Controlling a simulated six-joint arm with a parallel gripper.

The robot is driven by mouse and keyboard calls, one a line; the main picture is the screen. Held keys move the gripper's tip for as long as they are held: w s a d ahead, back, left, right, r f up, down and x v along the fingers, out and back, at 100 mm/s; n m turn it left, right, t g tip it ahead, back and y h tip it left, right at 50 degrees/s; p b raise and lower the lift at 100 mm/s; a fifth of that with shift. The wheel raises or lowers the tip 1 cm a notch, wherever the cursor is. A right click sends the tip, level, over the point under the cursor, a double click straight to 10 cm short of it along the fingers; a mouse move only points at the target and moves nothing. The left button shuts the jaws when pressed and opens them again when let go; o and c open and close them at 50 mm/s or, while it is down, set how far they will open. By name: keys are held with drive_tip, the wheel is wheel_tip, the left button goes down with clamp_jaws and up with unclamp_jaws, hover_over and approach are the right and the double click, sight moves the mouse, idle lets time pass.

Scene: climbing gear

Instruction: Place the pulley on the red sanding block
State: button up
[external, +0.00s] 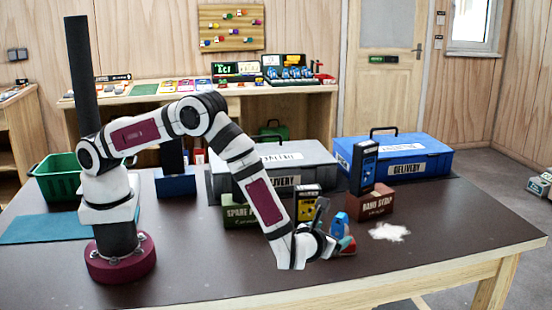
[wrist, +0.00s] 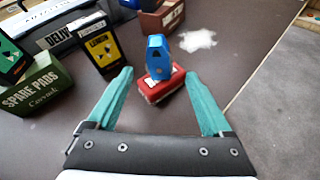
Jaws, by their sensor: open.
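The blue pulley (wrist: 157,52) stands upright on the red sanding block (wrist: 157,90) in the wrist view, its lower end over the block's top. In the external view the pulley (external: 340,222) shows just above the red block (external: 349,247), partly behind my gripper. My gripper (wrist: 159,76) is open, with one teal finger on each side of the pulley and block. A gap shows between each finger and the pulley, and nothing is held.
A green spare pads box (external: 238,216) and a yellow-black package (external: 307,204) stand to the left. A brown box (external: 370,204) and white powder (external: 389,232) lie behind to the right. Grey (external: 284,158) and blue (external: 407,158) cases stand farther back. The table's right front is clear.

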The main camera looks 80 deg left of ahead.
drive_tip(key=v, duration=0.6)
drive_tip(key=s+a+r+n+g+h, duration=0.1)
drive_tip(key=s+a+r+n+g, duration=0.4)
drive_tip(key=a, duration=0.3)
drive_tip(key=s+a+r+n+g, duration=0.2)
drive_tip(key=s+a+r+n, duration=0.4)
drive_tip(key=a+r, duration=0.15)
drive_tip(key=s+a+n+g+h, duration=0.2)
drive_tip(key=s+n+h, duration=0.5)
drive_tip(key=s, duration=1.4)
drive_tip(key=r+n, duration=0.1)
drive_tip(key=n, duration=0.4)
drive_tip(key=shift+s+a+h, duration=0.2)
drive_tip(key=shift+a+h, duration=0.1)
drive_tip(key=shift+a, duration=0.1)
